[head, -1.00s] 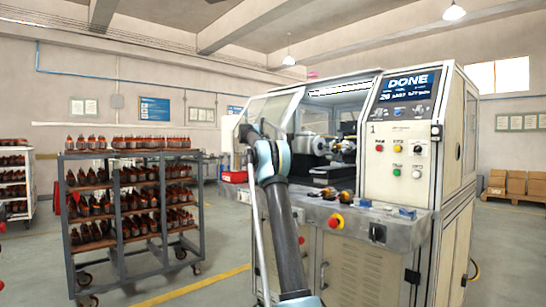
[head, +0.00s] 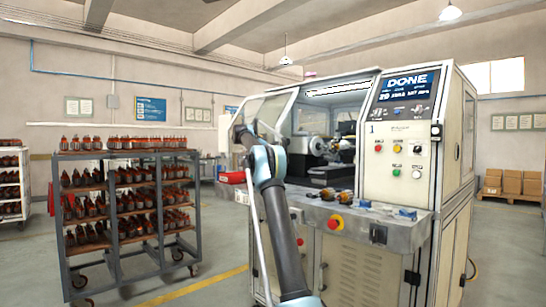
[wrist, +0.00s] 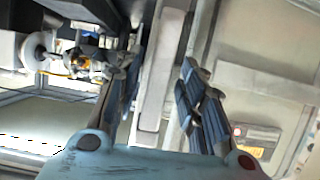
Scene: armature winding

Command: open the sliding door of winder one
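Winder one (head: 398,165) is the cream machine with a screen reading DONE and a "1" on its panel. Its window frame (head: 322,88) is at the front left, with the winding parts visible inside; I cannot tell how far the sliding door stands open. In the wrist view a long pale bar (wrist: 162,75), apparently the door's handle, runs between the fingers of my gripper (wrist: 163,100). The fingers are apart, one on each side of it; contact is not clear. In the head view my arm hides the gripper.
A grey rack (head: 112,205) of dark red-brown parts stands at the left. Cardboard boxes (head: 512,184) are at the far right. The floor between rack and machine is clear.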

